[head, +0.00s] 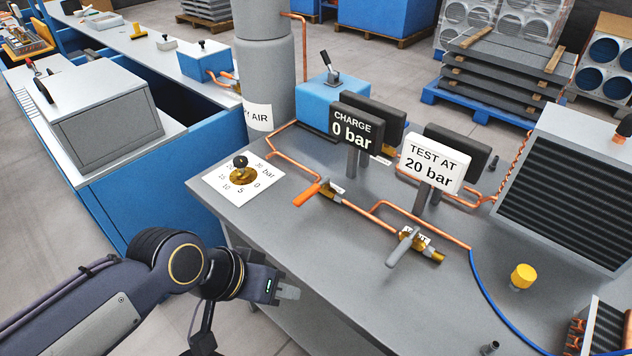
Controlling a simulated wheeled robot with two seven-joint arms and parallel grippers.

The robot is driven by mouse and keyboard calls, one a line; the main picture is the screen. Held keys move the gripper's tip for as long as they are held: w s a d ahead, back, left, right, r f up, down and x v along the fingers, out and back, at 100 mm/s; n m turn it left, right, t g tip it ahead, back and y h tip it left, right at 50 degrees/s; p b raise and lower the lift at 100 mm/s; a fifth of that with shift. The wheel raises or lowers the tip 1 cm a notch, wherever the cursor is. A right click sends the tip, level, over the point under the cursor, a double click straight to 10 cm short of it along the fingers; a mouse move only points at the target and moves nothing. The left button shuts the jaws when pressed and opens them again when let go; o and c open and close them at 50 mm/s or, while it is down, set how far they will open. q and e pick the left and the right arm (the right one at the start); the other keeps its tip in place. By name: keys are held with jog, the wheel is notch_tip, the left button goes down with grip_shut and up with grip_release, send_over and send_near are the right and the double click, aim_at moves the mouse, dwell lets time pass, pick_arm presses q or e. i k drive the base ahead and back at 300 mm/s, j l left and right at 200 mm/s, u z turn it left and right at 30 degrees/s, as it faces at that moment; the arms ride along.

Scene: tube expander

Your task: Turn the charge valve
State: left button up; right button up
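A valve with an orange lever (306,194) sits on the copper pipe on the grey bench, below the black sign (356,128) reading "CHARGE 0 bar". A small white label beside the lever is too small to read. A second valve with a grey lever (400,250) is further right along the pipe. My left gripper (288,292) is near the bench's front left edge, below and left of the orange lever and apart from it. Whether its fingers are open is unclear. My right gripper is not visible.
A white sign (431,163) reads "TEST AT 20 bar". A dial plate with a brass knob (240,173) lies left of the orange lever. A grey cylinder (264,75), finned unit (570,190), yellow cap (522,277) and blue hose (483,290) surround the piping.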

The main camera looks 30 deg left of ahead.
aim_at(307, 195)
jog(key=j, duration=0.45)
jog(key=i+j+u, duration=0.1)
jog(key=j, duration=0.35)
jog(key=i+j, duration=0.1)
jog(key=j, duration=0.4)
